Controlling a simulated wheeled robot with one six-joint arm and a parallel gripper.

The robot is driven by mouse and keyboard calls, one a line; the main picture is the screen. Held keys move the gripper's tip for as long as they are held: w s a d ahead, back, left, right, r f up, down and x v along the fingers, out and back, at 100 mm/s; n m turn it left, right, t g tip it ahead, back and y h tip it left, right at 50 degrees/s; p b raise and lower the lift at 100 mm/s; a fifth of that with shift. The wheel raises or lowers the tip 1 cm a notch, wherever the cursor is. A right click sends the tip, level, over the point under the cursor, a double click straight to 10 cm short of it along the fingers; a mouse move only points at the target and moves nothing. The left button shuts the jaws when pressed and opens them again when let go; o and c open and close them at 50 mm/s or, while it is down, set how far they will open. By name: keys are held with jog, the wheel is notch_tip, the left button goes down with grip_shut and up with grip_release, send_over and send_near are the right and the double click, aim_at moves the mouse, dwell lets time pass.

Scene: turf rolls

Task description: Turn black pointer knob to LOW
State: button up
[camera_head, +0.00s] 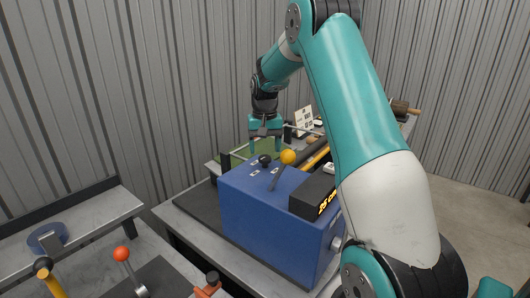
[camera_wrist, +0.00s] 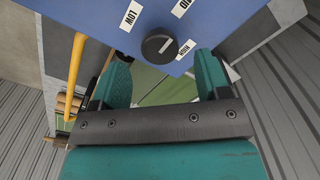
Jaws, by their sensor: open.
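The black pointer knob (camera_wrist: 158,46) sits on a blue panel (camera_wrist: 95,12), near the panel's edge. White labels around it read LOW (camera_wrist: 131,15), HIGH (camera_wrist: 186,50) and one partly cut off, seemingly MID (camera_wrist: 182,7). The pale pointer line on the knob aims to the upper right of the wrist view, roughly between MID and HIGH. In the head view the knob (camera_head: 265,160) is small on top of the blue box (camera_head: 265,212). My gripper (camera_head: 266,145) is open and empty, pointing down above the knob. Its fingers (camera_wrist: 163,78) are spread and apart from the knob.
A lever with an orange-yellow ball (camera_head: 288,157) stands beside the knob. A black box (camera_head: 313,193) lies on the blue box's right. A second bench with a red ball lever (camera_head: 121,253) and a blue ring (camera_head: 47,237) is at the left front.

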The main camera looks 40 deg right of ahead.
aim_at(265, 157)
jog(key=shift+f+p, duration=0.3)
jog(key=shift+f, duration=1.45)
jog(key=c, duration=0.9)
jog(key=shift+c, duration=0.2)
